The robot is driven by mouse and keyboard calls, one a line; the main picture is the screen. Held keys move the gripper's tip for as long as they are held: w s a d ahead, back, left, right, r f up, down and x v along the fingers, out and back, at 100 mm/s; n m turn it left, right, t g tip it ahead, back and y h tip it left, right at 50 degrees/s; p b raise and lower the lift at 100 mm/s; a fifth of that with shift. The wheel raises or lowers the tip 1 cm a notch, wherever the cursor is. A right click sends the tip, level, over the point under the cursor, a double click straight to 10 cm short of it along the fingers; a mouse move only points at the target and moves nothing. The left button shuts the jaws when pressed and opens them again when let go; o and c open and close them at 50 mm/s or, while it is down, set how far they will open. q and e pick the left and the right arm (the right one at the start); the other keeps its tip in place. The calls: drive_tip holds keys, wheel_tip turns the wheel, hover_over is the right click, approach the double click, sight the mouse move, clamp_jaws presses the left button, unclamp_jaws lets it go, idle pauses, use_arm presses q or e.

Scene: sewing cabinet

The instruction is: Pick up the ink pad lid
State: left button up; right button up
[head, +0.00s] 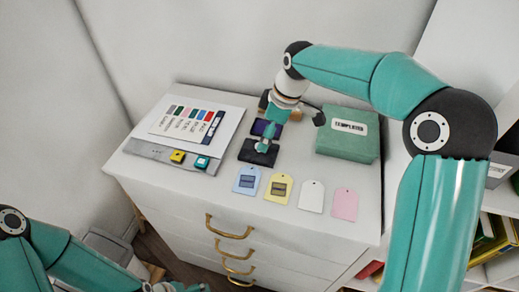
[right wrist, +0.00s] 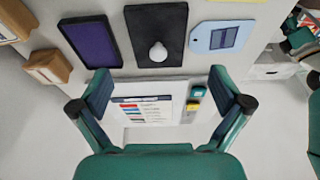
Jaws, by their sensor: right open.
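The ink pad lid (right wrist: 143,22) is a flat black rectangle with a pale round knob (right wrist: 158,51); in the head view the lid (head: 255,157) lies on the cabinet top, partly covered by my right gripper. The ink pad (right wrist: 90,40), purple in a black frame, lies beside it, apart. My right gripper (right wrist: 164,92) is open with nothing between its fingers. In the head view the right gripper (head: 266,140) is over the lid; I cannot tell the exact gap. My left gripper (head: 180,287) is only partly visible at the bottom edge.
A green templates box (head: 347,146) stands right of the lid. Blue (head: 246,181), yellow (head: 279,188), white (head: 311,197) and pink (head: 344,205) tags lie in front. A colour chart (head: 170,118) and a grey strip with yellow and teal blocks (head: 150,150) lie left. Wooden pieces (right wrist: 48,67) are near the pad.

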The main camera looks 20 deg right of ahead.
drive_tip(key=shift+x, duration=1.2)
drive_tip(key=p+x, duration=0.1)
drive_tip(key=x, duration=0.4)
drive_tip(key=shift+w+a+p, duration=0.1)
drive_tip(key=shift+w+p, duration=0.15)
drive_tip(key=shift+p, duration=0.1)
drive_tip(key=shift+r, duration=0.1)
drive_tip(key=c, duration=0.9)
